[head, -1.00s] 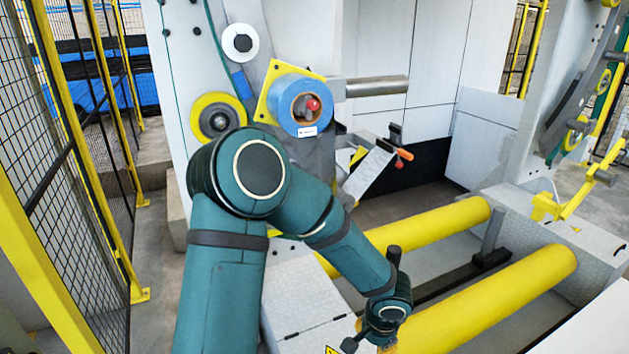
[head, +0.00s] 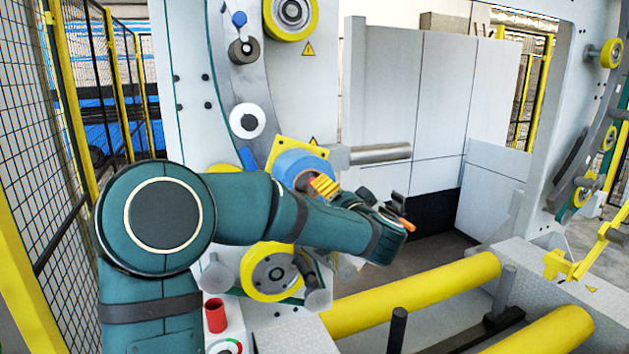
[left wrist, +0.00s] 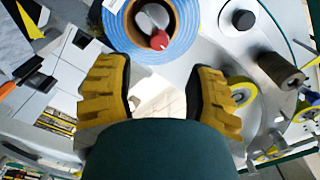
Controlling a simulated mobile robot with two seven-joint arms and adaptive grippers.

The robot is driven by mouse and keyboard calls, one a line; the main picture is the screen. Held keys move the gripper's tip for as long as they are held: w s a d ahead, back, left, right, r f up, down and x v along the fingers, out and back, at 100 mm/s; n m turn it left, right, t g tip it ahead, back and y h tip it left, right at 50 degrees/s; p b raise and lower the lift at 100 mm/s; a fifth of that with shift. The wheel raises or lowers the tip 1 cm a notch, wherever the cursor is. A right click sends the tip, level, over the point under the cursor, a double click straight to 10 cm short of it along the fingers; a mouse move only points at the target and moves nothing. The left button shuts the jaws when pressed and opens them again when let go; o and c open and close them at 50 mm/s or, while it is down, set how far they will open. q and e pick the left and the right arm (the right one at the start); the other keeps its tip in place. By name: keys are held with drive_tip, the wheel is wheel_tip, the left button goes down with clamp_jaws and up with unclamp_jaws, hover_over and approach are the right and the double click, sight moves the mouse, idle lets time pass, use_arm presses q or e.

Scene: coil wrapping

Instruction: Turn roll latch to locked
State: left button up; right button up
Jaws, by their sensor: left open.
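The blue roll (head: 292,164) sits on a yellow square plate on the upright machine face, partly behind my left gripper in the head view. In the left wrist view the blue roll (left wrist: 187,28) is at the top, with a brown core. The roll latch (left wrist: 157,30), grey with a red tip, lies in that core. My left gripper (head: 325,187) is in front of the roll. Its yellow fingers (left wrist: 160,92) are spread apart and empty. The latch is beyond the fingertips, with no contact visible. My right gripper is not in view.
A metal bar (head: 380,153) sticks out to the right of the roll. A lever with an orange handle (head: 407,224) is close to my left wrist. A yellow wheel (head: 268,272) is below my forearm. Yellow rollers (head: 420,296) lie lower right. A fence (head: 65,110) stands at left.

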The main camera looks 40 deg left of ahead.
use_arm(q)
drive_tip(key=p+x, duration=0.2)
drive_tip(key=x, duration=0.7)
drive_tip(key=shift+o, duration=0.2)
clamp_jaws()
